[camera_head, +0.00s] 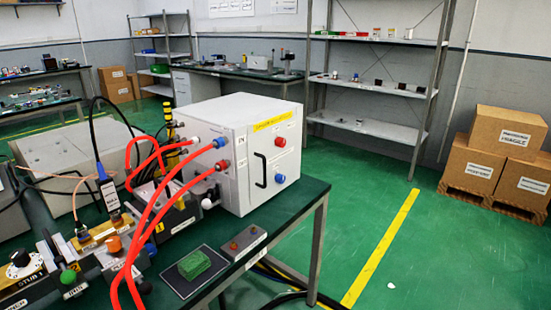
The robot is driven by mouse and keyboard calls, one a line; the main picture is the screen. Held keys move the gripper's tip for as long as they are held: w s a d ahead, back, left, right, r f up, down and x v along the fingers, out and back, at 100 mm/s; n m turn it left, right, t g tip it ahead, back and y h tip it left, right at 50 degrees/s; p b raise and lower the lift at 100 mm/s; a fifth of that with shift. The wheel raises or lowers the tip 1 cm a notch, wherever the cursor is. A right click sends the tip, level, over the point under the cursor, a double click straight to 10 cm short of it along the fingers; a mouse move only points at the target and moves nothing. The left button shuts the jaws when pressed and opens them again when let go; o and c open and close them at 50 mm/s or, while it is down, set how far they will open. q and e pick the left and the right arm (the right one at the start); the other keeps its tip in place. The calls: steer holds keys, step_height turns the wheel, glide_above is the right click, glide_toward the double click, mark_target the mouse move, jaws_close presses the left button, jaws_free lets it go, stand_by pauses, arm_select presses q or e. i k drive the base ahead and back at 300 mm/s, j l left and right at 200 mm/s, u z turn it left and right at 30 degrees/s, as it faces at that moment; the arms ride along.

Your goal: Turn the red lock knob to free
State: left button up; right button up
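A white box-shaped unit (238,130) with a yellow label stands on the dark green table. A small red knob (280,142) sits at the upper right of its front face, and I take it to be the red lock knob. Its turned position is too small to read. A black bar handle (261,170) is at the left of the same face, and a blue knob (279,178) is at the lower right. The face looks closed. Neither of my grippers shows in the head view, and nothing visible touches the red knob.
Thick red hoses (150,205) arch from the unit's left side over several fittings. A green block (194,264) lies on a dark mat, beside a grey plate (243,243). The green floor right of the table is mostly open. Boxes (505,150) stand farther right.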

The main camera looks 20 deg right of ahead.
mark_target(280, 142)
steer(key=i+l+z, duration=0.1)
steer(key=l, duration=0.35)
steer(key=i+l+z, duration=0.15)
steer(key=l, duration=0.3)
steer(key=i+l+z, duration=0.1)
steer(key=i+l, duration=0.25)
steer(key=i+l+z, duration=0.15)
steer(key=l, duration=0.3)
steer(key=i, duration=0.05)
